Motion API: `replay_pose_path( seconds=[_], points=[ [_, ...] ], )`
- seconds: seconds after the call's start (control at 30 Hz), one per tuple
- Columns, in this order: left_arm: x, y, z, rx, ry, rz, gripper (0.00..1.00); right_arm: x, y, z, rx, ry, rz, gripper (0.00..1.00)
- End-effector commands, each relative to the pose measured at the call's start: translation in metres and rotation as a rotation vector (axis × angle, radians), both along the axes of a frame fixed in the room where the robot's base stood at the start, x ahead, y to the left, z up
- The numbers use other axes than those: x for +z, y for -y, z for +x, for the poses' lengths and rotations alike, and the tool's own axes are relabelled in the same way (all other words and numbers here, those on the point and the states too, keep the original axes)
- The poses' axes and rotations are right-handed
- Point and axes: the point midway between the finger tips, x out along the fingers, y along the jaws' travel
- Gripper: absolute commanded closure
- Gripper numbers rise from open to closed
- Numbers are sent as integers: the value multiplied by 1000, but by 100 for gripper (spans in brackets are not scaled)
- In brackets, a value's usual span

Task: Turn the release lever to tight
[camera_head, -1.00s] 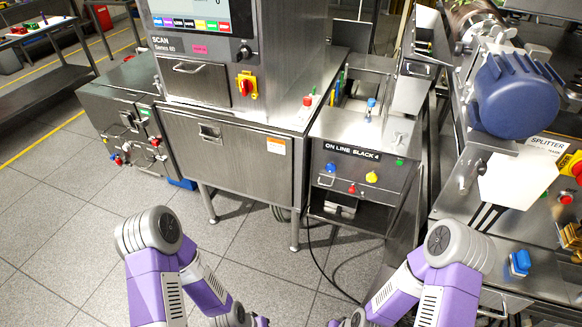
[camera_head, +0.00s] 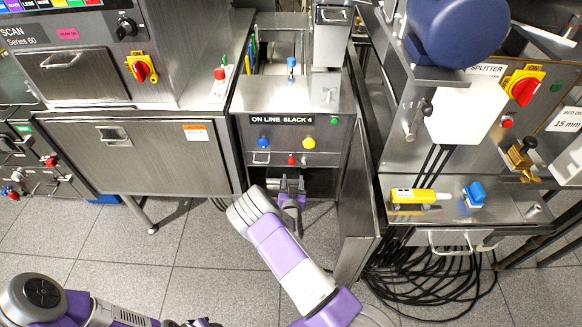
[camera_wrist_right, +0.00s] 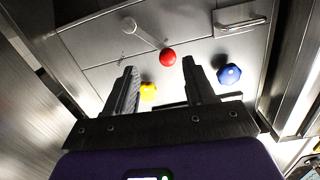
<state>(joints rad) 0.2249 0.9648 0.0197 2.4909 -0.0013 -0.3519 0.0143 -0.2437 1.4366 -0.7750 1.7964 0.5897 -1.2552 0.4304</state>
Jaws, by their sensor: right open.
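The box labelled ON LINE SLACK 4 (camera_head: 330,133) stands in the middle of the head view. A short metal lever with a red ball end (camera_head: 291,159) is low on its front; it also shows in the right wrist view (camera_wrist_right: 168,57), with its bar running from the ball to a pivot. I cannot read any tight marking. My right gripper (camera_head: 289,182) is open and empty, just below and in front of the red ball. In the right wrist view its fingers (camera_wrist_right: 160,78) point at the panel, and the ball lies beyond the gap between their tips. My left gripper (camera_head: 203,322) is barely visible at the bottom edge.
A blue knob (camera_head: 264,142) and a yellow knob (camera_head: 309,142) sit above the ball, with a small handle (camera_head: 261,158) at the left. An open metal door (camera_head: 357,205) stands close on the right. Black cables (camera_head: 420,280) lie on the floor beyond it.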

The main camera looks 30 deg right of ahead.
Motion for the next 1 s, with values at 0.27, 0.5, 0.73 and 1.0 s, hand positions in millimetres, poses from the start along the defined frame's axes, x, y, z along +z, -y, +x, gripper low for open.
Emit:
replay_pose_path(
  seconds=[0.27,0.5,0.73,1.0],
  points=[
    [-11,0,0,0,1,0,57,14,13,34,17,68,-35,46],
    [-22,0,0,0,1,0,57,13,32,63,15,64,-32,46],
    [-25,0,0,0,1,0,57,14,38,73,16,60,-32,46],
    [-25,0,0,0,1,0,57,14,38,73,16,59,-31,53]
  ],
)
